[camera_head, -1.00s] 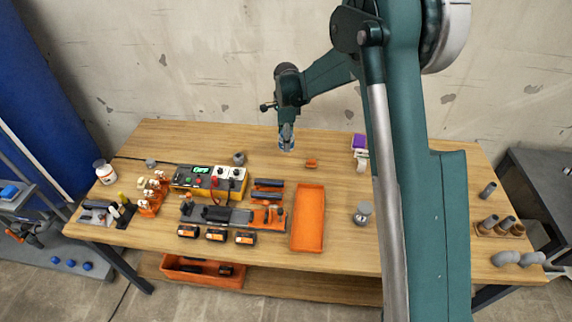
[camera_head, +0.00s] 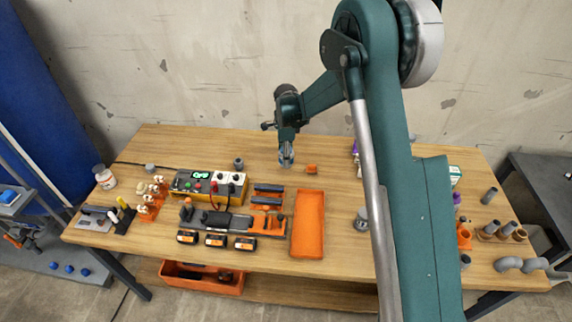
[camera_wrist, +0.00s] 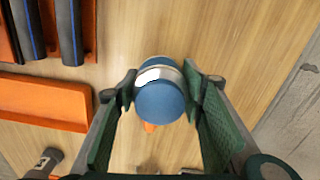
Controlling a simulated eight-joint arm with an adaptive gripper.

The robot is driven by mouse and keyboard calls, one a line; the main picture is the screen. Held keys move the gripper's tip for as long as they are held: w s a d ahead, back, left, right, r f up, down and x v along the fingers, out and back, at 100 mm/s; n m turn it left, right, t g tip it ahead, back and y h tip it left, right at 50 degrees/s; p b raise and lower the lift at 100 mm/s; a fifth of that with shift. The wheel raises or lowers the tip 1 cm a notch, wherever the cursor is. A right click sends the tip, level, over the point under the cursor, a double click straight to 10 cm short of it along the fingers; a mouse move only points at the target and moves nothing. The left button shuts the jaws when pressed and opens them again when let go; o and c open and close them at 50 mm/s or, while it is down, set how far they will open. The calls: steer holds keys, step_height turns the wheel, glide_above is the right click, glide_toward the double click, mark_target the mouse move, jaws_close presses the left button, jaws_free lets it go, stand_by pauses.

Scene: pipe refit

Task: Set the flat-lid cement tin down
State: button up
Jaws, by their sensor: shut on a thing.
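The cement tin shows in the wrist view (camera_wrist: 160,100) as a blue round body with a pale metal band, between my gripper's two green finger pads. In the head view the tin (camera_head: 286,156) is a small bluish-white shape at the end of my arm. My gripper (camera_head: 286,163) is shut on it, low over the back middle of the wooden table (camera_head: 340,186). Whether the tin's underside touches the table I cannot tell. Its lid is hard to make out.
A small orange piece (camera_head: 311,169) lies close to the right of the tin. An orange tray (camera_head: 308,225) is in front, with a yellow-edged control box (camera_head: 207,184) to the left. A grey-lidded container (camera_head: 361,217) is partly behind my arm.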

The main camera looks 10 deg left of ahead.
steer(key=shift+f, duration=0.1)
steer(key=shift+f, duration=1.85)
steer(key=shift+f+b, duration=0.15)
steer(key=shift+b, duration=0.2)
steer(key=o, duration=1.1)
steer(key=shift+c, duration=0.2)
step_height(320, 180, up, 12)
steer(key=shift+r+p, duration=0.2)
steer(key=shift+p, duration=0.5)
